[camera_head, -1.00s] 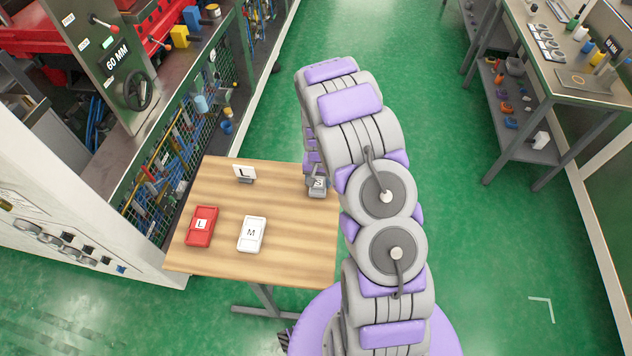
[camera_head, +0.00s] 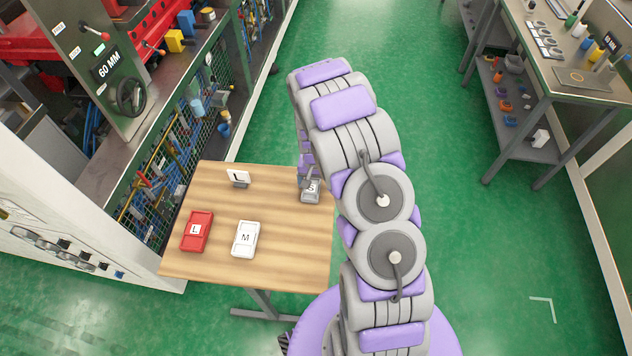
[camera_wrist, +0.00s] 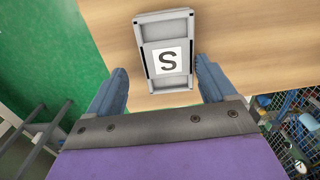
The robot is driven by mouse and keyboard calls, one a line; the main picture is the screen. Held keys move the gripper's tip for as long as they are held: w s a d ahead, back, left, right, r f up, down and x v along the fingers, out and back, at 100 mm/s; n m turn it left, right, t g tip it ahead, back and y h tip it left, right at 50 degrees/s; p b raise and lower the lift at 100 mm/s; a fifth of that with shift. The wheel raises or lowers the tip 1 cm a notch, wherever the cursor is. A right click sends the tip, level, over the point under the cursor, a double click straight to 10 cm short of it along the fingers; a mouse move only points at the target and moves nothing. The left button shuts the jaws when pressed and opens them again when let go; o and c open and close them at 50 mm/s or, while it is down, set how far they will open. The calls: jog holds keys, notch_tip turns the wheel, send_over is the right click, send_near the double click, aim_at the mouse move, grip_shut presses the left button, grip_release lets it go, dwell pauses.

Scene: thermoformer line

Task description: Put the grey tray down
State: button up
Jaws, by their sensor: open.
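The grey tray (camera_head: 311,195), labelled S, lies on the wooden table (camera_head: 275,265) near its right edge. It also shows in the wrist view (camera_wrist: 166,77), label up, with bare wood around it. My gripper (camera_wrist: 162,66) is open, with one blue-grey finger on each side of the tray's near end. A gap shows at the left finger; the right finger is very close to the tray, and I cannot tell whether it touches. In the head view my arm hides most of the gripper.
A red tray (camera_head: 196,232) marked L and a white tray (camera_head: 245,240) marked M lie on the table's left and middle. A small L sign (camera_head: 238,177) stands at the back. A machine with a mesh guard (camera_head: 165,185) borders the left.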

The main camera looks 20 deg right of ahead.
aim_at(314, 187)
jog(key=r, duration=0.2)
jog(key=a+r+p, duration=0.1)
jog(key=r, duration=0.1)
jog(key=a+r, duration=0.1)
jog(key=r, duration=0.1)
jog(key=shift+a+r, duration=0.2)
jog(key=shift+r, duration=0.15)
jog(key=s+a+r+n, duration=0.1)
jog(key=s+a+r, duration=0.3)
jog(key=r, duration=0.5)
jog(key=s+a+r+n, duration=0.1)
jog(key=s+r, duration=0.5)
jog(key=r, duration=0.4)
jog(key=s+a+r+n, duration=0.1)
jog(key=s+r, duration=0.2)
jog(key=s, duration=0.5)
jog(key=s+a+r+n+g, duration=0.1)
jog(key=s+a+r, duration=0.1)
jog(key=s, duration=0.7)
jog(key=s+a+r+n, duration=0.2)
jog(key=s+r, duration=0.2)
jog(key=s, duration=0.4)
jog(key=shift+s+r+g+p, duration=0.15)
jog(key=shift+g+p, duration=0.25)
jog(key=shift+p, duration=0.05)
jog(key=shift+a, duration=0.5)
